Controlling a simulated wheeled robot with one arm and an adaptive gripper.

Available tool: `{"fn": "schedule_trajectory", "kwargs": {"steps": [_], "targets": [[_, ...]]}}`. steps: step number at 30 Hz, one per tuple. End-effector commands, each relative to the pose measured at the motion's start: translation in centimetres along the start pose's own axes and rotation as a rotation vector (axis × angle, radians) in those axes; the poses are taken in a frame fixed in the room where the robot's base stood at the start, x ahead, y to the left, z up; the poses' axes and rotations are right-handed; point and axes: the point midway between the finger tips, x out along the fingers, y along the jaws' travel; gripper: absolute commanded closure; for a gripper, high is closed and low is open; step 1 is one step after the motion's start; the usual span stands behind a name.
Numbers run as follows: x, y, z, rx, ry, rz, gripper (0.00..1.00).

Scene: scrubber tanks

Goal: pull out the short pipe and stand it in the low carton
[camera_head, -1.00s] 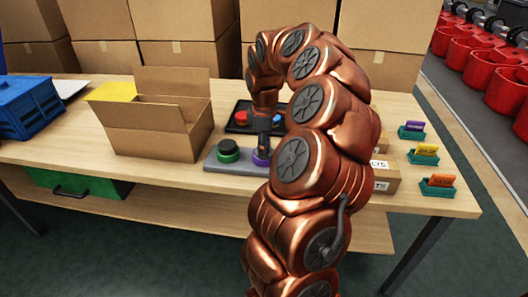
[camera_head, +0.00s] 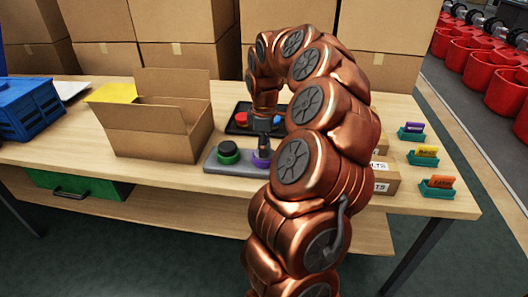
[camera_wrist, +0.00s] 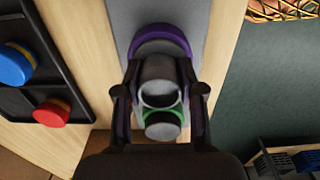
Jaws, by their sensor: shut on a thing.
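My gripper (camera_wrist: 160,92) is shut on a short grey pipe (camera_wrist: 157,71), whose dark hollow end faces the wrist camera. In the head view my gripper (camera_head: 264,136) is over the purple ring (camera_head: 262,158) on a grey block (camera_head: 232,165). The purple ring also shows in the wrist view (camera_wrist: 158,35), just beyond the pipe. I cannot tell whether the pipe's lower end is still inside the ring. A low open carton (camera_head: 147,142) stands to the left on the table with its flaps up; its floor is hidden.
A green ring with a black top (camera_head: 227,152) is close beside the pipe. Behind is a dark tray (camera_head: 236,126) with red and blue round pieces. A blue crate (camera_head: 30,108) is far left. Small coloured holders (camera_head: 424,157) line the right edge, and my arm hides part of the table.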

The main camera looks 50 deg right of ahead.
Motion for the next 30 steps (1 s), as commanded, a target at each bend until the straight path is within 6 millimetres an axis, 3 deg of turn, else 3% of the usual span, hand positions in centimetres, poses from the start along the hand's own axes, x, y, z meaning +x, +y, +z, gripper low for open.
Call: {"fn": "schedule_trajectory", "kwargs": {"steps": [2, 30], "targets": [[0.6, -0.3, 0.0, -0.002, -0.005, -0.014, 1.00], [-1.0, -0.2, 0.0, -0.001, -0.002, -0.007, 1.00]]}}
